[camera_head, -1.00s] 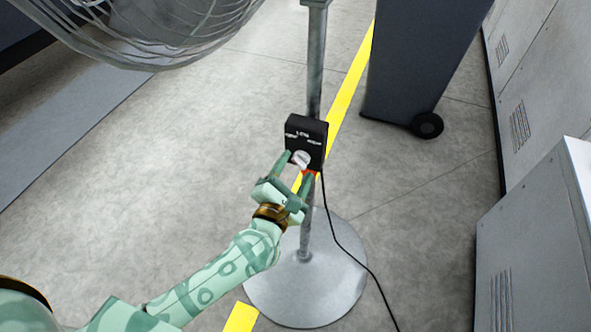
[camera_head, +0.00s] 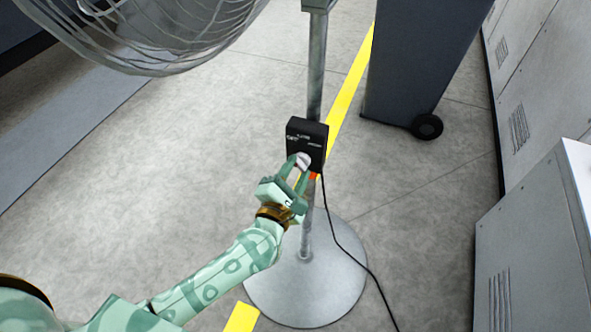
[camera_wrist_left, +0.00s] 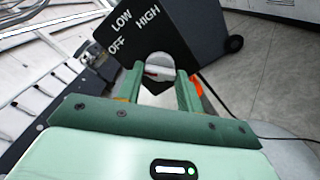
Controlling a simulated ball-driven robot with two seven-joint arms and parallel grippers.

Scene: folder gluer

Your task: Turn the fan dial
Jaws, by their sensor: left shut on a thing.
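The fan dial (camera_head: 303,160) is a pale round knob low on the front of a black control box (camera_head: 307,136) on the fan's pole. My left gripper (camera_head: 298,169) is shut on the dial, a finger on either side of it. In the left wrist view the dial (camera_wrist_left: 159,66) sits between the two green fingers, below the labels OFF, LOW and HIGH on the box (camera_wrist_left: 160,35). The dial's pointing direction is hard to make out. My right gripper is not in view.
The fan's wire cage (camera_head: 160,40) hangs at the upper left. The grey pole (camera_head: 316,75) stands on a round base (camera_head: 307,285). A black cable (camera_head: 340,243) runs down from the box. A dark wheeled bin (camera_head: 415,65) and grey cabinets (camera_head: 535,235) stand at right.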

